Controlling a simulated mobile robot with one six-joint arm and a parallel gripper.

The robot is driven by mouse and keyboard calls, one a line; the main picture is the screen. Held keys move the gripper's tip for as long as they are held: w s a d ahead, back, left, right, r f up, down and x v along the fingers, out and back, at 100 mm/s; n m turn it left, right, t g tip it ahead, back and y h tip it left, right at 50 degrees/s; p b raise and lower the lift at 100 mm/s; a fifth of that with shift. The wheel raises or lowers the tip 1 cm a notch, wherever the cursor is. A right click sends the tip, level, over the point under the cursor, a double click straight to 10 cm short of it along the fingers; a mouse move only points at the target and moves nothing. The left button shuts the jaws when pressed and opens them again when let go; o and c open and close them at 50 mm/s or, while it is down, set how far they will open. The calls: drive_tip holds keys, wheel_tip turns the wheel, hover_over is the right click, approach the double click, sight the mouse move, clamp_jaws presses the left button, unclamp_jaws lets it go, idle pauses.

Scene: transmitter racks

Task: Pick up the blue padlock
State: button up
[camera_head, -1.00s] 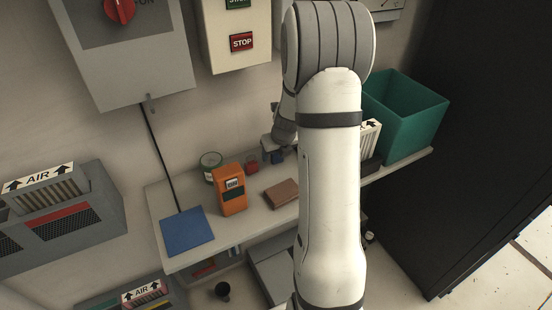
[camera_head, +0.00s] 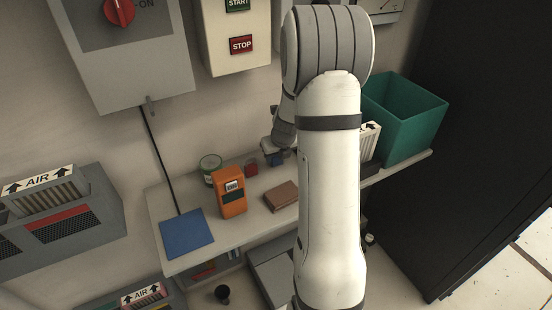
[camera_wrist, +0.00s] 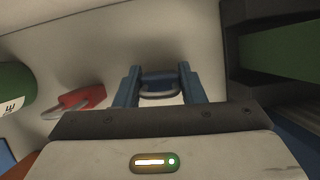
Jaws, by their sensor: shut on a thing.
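The blue padlock (camera_wrist: 158,77) is between my gripper's two blue fingers (camera_wrist: 158,88) in the wrist view, with its grey shackle towards the camera. My gripper is shut on it. In the head view my gripper (camera_head: 270,148) is at the back of the shelf, partly hidden by my arm. A small blue patch of the padlock (camera_head: 276,159) shows just below it. I cannot tell whether the padlock still touches the shelf.
A red padlock (camera_head: 251,168) lies just left of the gripper. A teal bin (camera_head: 405,120) stands right.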

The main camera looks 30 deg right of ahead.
drive_tip(key=shift+r, duration=0.15)
wheel_tip(320, 180, up, 10)
drive_tip(key=shift+f+p, duration=0.1)
drive_tip(key=shift+p, duration=0.85)
